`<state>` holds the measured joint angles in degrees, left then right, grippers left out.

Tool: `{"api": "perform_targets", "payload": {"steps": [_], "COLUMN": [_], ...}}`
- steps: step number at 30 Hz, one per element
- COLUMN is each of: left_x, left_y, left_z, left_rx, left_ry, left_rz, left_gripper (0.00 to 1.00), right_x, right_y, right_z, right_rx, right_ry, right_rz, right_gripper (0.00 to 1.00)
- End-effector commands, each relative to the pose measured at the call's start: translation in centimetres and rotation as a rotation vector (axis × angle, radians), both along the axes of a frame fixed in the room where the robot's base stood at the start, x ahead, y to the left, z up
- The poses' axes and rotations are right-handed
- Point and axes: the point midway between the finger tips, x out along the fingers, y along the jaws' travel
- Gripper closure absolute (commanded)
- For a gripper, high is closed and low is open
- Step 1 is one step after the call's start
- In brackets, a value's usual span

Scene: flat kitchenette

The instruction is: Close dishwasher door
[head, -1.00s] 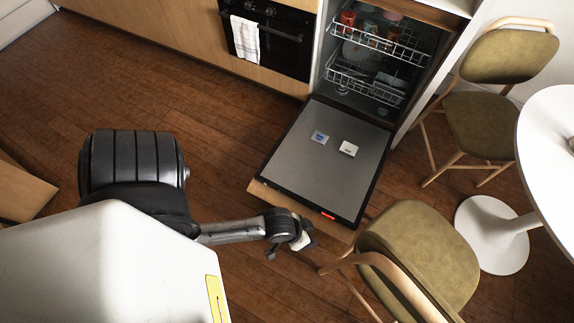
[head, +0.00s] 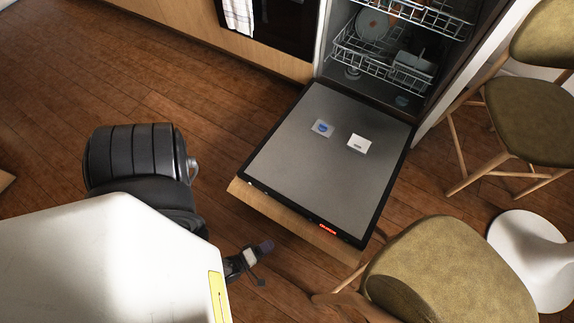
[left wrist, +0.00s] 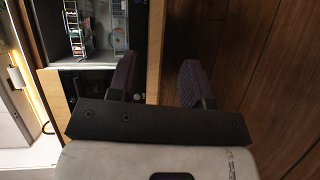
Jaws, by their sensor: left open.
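The dishwasher door (head: 315,190) hangs open and lies about flat, its grey inner face up, below the dishwasher opening (head: 385,65). Its wood-faced outer edge (head: 290,222) points toward me. My left gripper (head: 262,262) is open and empty, in front of the door's near left part and apart from it in the head view. In the left wrist view, the two dark fingers (left wrist: 158,78) stand apart, with a wooden strip (left wrist: 154,45) showing between them; I cannot tell how far away it is. My right gripper is out of view.
A wire rack with dishes (head: 375,60) sits inside the dishwasher. An olive chair (head: 450,275) stands close to the door's near right corner. Another chair (head: 530,120) and a white table base (head: 535,255) are at right. Wooden floor (head: 120,80) left of the door is clear.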

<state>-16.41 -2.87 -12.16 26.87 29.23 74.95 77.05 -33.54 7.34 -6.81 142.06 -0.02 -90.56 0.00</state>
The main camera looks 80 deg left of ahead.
Motion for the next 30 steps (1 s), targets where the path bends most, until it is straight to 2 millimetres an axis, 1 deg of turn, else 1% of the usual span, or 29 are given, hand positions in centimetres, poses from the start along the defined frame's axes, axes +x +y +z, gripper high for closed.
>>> {"api": "perform_targets", "payload": {"steps": [1, 3, 6, 9, 11, 14, 24, 30], "left_x": [-0.9, -1.9, -3.0, -3.2, -2.9, -1.8, 4.3, 7.0], "left_y": [0.2, 0.6, 0.8, 1.1, 1.3, 1.8, 3.9, 5.0], "left_z": [-1.1, -1.3, -1.3, -1.2, -1.2, -1.1, -1.3, -1.4], "left_rx": [-0.004, -0.009, -0.011, -0.012, -0.012, -0.012, -0.011, -0.011], "left_ry": [-0.024, -0.058, -0.092, -0.111, -0.117, -0.121, -0.119, -0.118], "left_rz": [0.018, 0.038, 0.056, 0.065, 0.067, 0.067, 0.065, 0.066], "left_gripper": [0.55, 0.55, 0.55, 0.55, 0.55, 0.55, 0.55, 0.55], "right_x": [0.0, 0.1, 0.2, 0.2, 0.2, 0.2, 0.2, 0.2], "right_y": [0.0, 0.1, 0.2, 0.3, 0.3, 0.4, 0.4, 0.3], "right_z": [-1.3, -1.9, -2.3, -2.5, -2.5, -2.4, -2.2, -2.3], "right_rx": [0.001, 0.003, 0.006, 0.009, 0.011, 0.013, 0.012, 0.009], "right_ry": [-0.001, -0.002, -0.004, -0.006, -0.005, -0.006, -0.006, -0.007], "right_rz": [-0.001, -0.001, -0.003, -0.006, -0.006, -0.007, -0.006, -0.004], "right_gripper": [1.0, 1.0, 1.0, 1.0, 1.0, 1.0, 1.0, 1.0]}}
